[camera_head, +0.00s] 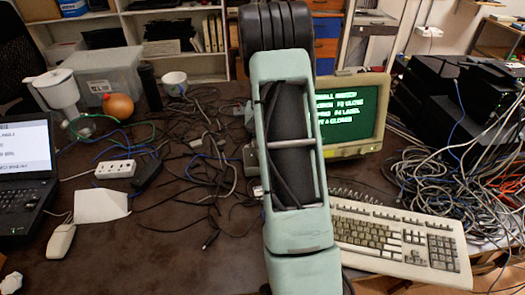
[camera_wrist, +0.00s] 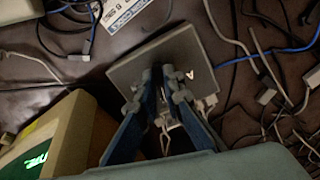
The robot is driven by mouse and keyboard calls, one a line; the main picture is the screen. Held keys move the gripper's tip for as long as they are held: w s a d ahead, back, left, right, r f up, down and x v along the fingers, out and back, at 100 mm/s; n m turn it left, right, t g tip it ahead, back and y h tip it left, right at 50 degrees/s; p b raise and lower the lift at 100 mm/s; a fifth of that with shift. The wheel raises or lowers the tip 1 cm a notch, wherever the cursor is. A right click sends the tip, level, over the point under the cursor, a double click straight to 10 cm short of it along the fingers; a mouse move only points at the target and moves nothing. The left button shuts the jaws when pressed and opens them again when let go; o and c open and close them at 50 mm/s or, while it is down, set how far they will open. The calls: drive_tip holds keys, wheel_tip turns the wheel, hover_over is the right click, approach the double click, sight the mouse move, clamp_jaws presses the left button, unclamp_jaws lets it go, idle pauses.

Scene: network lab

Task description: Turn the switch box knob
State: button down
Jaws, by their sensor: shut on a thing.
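The switch box (camera_wrist: 190,52) is a grey square box in the wrist view, with a light mark on its top face to the right of my fingers. My gripper (camera_wrist: 165,83) reaches over the box from below in that view. Its blue-grey fingers are closed in on the knob, which is mostly hidden between the fingertips. In the head view, a small grey part of the box (camera_head: 249,160) shows left of my arm; my arm hides the rest and my gripper.
A monitor with green text (camera_head: 352,110) stands close right of my arm, with a keyboard (camera_head: 395,240) in front. Loose cables (camera_head: 200,130) cover the table left of the box. A laptop (camera_head: 25,170) and power strip (camera_head: 115,169) lie further left.

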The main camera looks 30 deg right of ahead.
drive_tip(key=shift+m, duration=0.5)
drive_tip(key=c, duration=2)
unclamp_jaws()
drive_tip(key=shift+c, duration=0.2)
wheel_tip(320, 180, up, 12)
drive_tip(key=shift+a, duration=0.1)
